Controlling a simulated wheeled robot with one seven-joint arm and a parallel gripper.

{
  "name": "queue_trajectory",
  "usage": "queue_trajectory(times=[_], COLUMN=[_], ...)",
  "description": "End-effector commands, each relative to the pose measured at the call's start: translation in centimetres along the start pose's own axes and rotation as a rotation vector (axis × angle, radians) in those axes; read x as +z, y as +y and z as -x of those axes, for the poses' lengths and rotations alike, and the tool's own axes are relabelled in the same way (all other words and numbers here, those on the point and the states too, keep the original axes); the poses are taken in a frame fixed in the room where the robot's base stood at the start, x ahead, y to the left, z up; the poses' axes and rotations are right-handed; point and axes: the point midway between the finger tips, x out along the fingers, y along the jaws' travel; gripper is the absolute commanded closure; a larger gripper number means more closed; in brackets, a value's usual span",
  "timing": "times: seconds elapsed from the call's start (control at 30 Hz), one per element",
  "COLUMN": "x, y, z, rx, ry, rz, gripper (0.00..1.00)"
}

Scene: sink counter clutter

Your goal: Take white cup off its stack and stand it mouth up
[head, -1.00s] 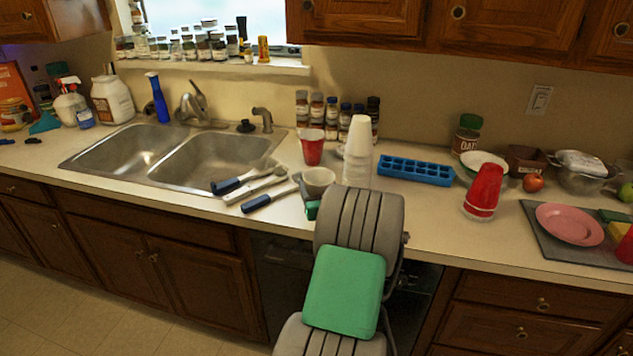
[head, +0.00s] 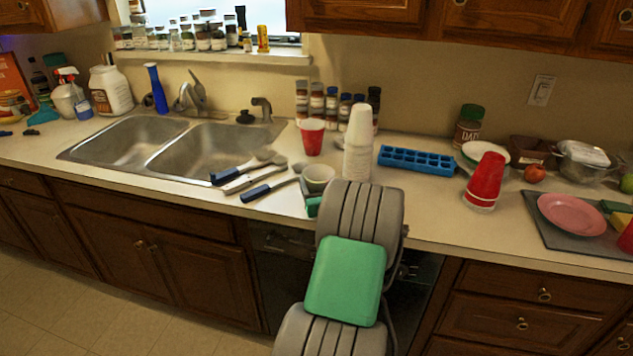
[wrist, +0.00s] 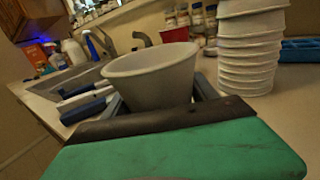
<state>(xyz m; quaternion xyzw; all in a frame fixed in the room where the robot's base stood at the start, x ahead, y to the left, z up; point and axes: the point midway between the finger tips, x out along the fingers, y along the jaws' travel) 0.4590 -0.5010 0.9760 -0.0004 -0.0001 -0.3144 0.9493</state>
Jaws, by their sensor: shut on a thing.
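My gripper (wrist: 155,98) is shut on a white cup (wrist: 150,70), with one finger on each side of it. The cup is mouth up and close to upright. In the head view the held white cup (head: 319,173) shows at the counter's front part, just left of the stack, with my gripper (head: 314,195) below it. Its base is hidden, so I cannot tell whether it touches the counter. The stack of white cups (head: 358,150) stands mouth down on the counter, apart from the held cup. It also shows at the right in the wrist view (wrist: 248,50).
A red cup (head: 312,138) stands behind the held cup. Blue-handled utensils (head: 250,178) lie to its left, near the sink (head: 210,150). A blue ice tray (head: 416,160) and a red cup stack (head: 485,182) are to the right.

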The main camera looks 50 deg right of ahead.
Motion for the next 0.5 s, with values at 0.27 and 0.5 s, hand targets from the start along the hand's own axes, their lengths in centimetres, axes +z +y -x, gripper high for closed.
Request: queue_trajectory(times=[0.27,0.5], x=[-0.19,-0.19], y=[-0.01,-0.01], z=[0.00,0.00], rx=[0.000,0.000], ry=[0.000,0.000], rz=[0.000,0.000], gripper=[0.70,0.16])
